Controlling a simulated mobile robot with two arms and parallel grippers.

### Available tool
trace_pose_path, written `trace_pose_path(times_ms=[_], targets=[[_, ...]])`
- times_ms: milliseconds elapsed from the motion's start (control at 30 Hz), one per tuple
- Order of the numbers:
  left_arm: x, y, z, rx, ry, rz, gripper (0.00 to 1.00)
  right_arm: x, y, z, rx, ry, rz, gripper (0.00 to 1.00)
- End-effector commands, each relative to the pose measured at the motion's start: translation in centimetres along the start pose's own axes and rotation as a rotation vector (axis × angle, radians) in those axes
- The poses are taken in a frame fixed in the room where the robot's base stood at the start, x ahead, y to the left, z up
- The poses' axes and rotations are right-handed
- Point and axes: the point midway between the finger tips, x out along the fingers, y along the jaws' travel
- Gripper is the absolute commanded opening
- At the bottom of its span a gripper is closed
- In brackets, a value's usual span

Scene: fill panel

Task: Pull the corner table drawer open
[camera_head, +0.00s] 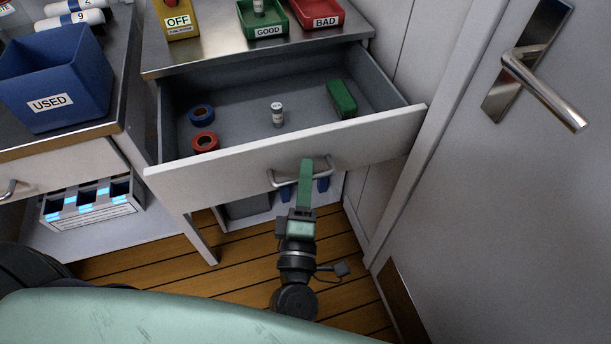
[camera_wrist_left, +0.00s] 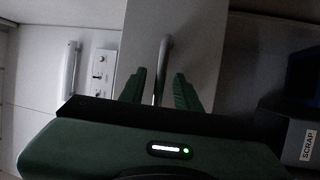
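The corner table drawer (camera_head: 285,147) stands well open in the head view, its white front pulled out from under the metal top (camera_head: 215,62). Its bar handle (camera_head: 277,179) is on the front. My left gripper (camera_head: 306,170) is at this handle. In the left wrist view the handle (camera_wrist_left: 164,55) runs between the two green fingers of the left gripper (camera_wrist_left: 160,88), with a gap visible on each side, so the fingers are apart. My right gripper is not in view.
The drawer holds a blue ring (camera_head: 202,115), a red ring (camera_head: 205,142), a small white bottle (camera_head: 277,113) and a green block (camera_head: 341,99). A grey door with a lever handle (camera_head: 545,90) is at right. A blue USED bin (camera_head: 50,85) stands left.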

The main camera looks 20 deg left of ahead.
Motion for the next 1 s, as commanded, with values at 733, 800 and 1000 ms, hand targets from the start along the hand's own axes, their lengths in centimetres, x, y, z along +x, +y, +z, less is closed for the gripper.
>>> trace_pose_path(times_ms=[733,800,1000], targets=[[-7.9,0.0,0.0,0.000,0.000,0.000,0.33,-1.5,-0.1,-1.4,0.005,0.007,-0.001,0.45],[-7.8,0.0,0.0,0.000,0.000,0.000,0.33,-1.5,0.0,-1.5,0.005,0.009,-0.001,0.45],[-7.8,0.0,0.0,0.000,0.000,0.000,0.33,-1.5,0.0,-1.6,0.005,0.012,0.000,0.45]])
